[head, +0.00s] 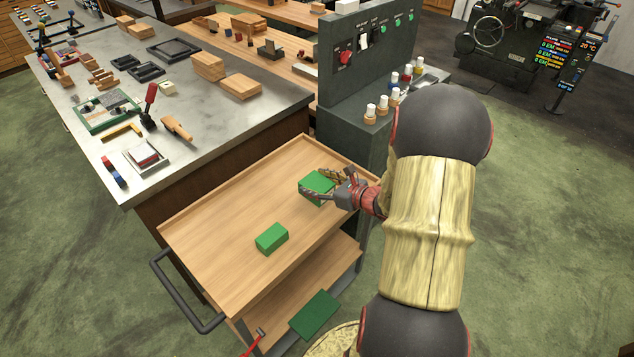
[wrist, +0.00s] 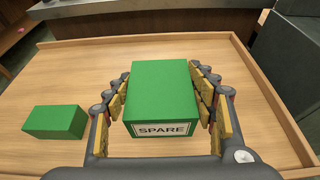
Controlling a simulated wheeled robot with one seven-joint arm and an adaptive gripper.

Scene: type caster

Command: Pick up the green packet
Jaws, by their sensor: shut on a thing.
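A green packet (head: 316,181) with a white label reading "SPARE" is at the far right part of the wooden cart top. In the wrist view the green packet (wrist: 160,95) lies between both padded fingers. My gripper (head: 318,186) is shut on its sides; the fingers also show in the wrist view (wrist: 160,80). I cannot tell whether the packet is clear of the wood. A second, smaller plain green block (head: 271,238) lies apart on the cart top; it also shows at the left in the wrist view (wrist: 55,122).
The wooden cart top (head: 225,225) has a raised rim and much free room. A dark green flat item (head: 314,313) lies on its lower shelf. A grey switch panel (head: 345,75) stands behind the cart. A cluttered metal-topped bench (head: 240,115) stands at the left.

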